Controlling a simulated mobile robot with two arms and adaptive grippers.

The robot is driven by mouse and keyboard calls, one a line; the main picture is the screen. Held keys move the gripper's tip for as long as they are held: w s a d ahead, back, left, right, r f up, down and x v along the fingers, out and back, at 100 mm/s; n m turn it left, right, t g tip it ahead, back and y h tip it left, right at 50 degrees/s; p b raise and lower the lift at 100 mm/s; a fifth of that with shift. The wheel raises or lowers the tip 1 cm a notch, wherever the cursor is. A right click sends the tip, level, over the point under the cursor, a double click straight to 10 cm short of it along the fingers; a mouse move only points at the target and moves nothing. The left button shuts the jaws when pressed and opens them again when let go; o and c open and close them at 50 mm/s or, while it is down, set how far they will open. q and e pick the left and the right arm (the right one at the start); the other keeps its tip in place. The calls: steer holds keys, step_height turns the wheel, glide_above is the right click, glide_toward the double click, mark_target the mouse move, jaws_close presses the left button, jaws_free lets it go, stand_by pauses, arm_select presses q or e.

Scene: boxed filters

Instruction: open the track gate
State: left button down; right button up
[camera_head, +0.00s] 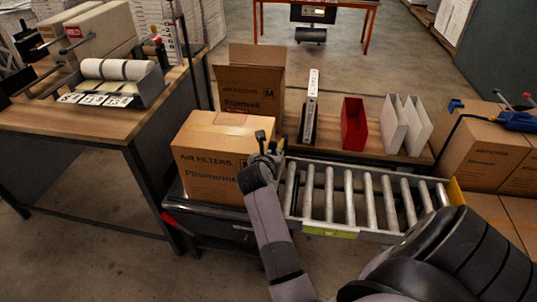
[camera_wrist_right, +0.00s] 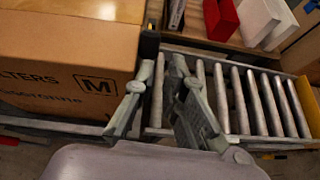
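A narrow upright piece with a black top and a yellow edge, which looks like the track gate (camera_wrist_right: 150,43), stands between the carton and the rollers in the right wrist view. Its lower part is partly hidden by my gripper. My right gripper (camera_wrist_right: 163,68) has its fingers apart, close to this piece; I cannot tell whether they touch it. In the head view my right gripper (camera_head: 265,146) is at the left end of the roller track (camera_head: 330,233), beside the closed air-filter carton (camera_head: 212,160). My left gripper is out of view.
An open carton (camera_head: 248,95) stands behind the closed one. A white binder (camera_head: 311,95), a red holder (camera_head: 354,124) and white holders (camera_head: 405,125) stand behind the rollers. A yellow plate (camera_head: 456,191) marks the track's right end. More cartons (camera_head: 482,150) are at right.

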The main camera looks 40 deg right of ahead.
steer(key=o, duration=0.4)
steer(key=s+d+m+t+h+b, duration=0.1)
steer(key=s+d+t+h, duration=0.2)
steer(key=s, duration=0.2)
steer(key=shift+s+d+t, duration=0.3)
steer(key=shift+s, duration=0.05)
steer(key=o, duration=0.3)
steer(key=s+a+f+n+t+y, duration=0.1)
steer(key=s+a+n+t+y+b, duration=0.1)
steer(key=a+t, duration=0.1)
steer(key=s+a+f+n+t+y, duration=0.1)
steer(key=y, duration=0.1)
steer(key=shift+a+f+n+t, duration=0.25)
steer(key=shift+f+n+t, duration=0.05)
steer(key=shift+f+t, duration=0.1)
steer(key=p, duration=0.1)
glide_toward(274, 147)
steer(key=shift+y, duration=0.4)
steer(key=x, duration=1.2)
steer(key=shift+s+d+r, duration=0.15)
jaws_close()
